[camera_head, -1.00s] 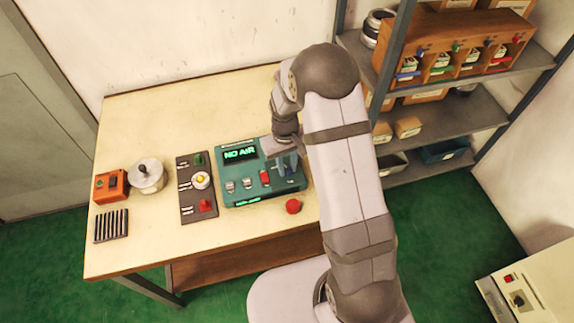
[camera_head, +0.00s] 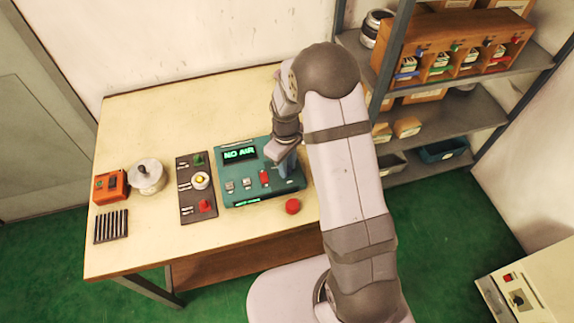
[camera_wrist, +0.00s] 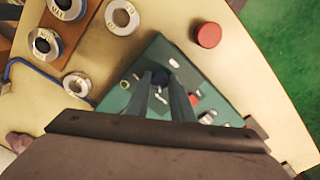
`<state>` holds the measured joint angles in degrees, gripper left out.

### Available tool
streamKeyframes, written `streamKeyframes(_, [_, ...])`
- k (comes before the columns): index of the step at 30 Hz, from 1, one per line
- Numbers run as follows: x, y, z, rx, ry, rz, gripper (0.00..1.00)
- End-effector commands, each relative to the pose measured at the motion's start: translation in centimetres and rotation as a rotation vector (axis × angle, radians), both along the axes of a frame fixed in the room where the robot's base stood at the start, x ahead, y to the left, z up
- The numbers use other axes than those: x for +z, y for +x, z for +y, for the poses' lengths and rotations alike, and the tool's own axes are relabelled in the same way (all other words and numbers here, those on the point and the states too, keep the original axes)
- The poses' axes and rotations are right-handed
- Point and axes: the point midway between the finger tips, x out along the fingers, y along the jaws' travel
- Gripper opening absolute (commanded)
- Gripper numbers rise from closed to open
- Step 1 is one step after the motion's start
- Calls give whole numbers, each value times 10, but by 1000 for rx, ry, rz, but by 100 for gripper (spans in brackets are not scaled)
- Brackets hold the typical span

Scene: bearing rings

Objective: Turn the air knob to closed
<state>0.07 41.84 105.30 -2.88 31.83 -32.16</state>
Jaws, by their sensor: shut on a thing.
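The teal control panel (camera_head: 262,197) lies on the cream table, with a green "NO AIR" display (camera_head: 240,154) at its back. My gripper (camera_head: 288,166) reaches down over the panel's right part. In the wrist view, my gripper (camera_wrist: 161,82) is shut on a small dark knob (camera_wrist: 160,77) on the teal panel (camera_wrist: 145,101). The fingers hide much of the knob, and its pointer and markings cannot be read. A red switch (camera_head: 264,178) and small pale switches sit to the left of the gripper on the panel.
A red round button (camera_head: 292,206) stands in front of the panel; it also shows in the wrist view (camera_wrist: 208,35). A dark panel with coloured controls (camera_head: 186,215), a silver pot (camera_head: 147,177) and an orange box (camera_head: 111,186) stand to the left. The table behind is clear.

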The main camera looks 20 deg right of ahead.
Motion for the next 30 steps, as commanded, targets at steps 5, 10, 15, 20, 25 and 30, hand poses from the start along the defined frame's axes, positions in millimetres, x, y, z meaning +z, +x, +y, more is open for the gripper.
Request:
streamKeyframes(5, [1, 1, 0, 3, -1, -3, 0])
streamKeyframes(10, [1, 1, 0, 3, -1, -3, 40])
streamKeyframes(15, [1, 1, 0, 2, -1, -2, 40])
streamKeyframes(20, [2, 1, 0, 1, -1, -2, 40])
streamKeyframes(25, [13, 1, 0, 1, -1, -4, 40])
streamKeyframes(30, [34, 1, 1, 2, -1, -6, 40])
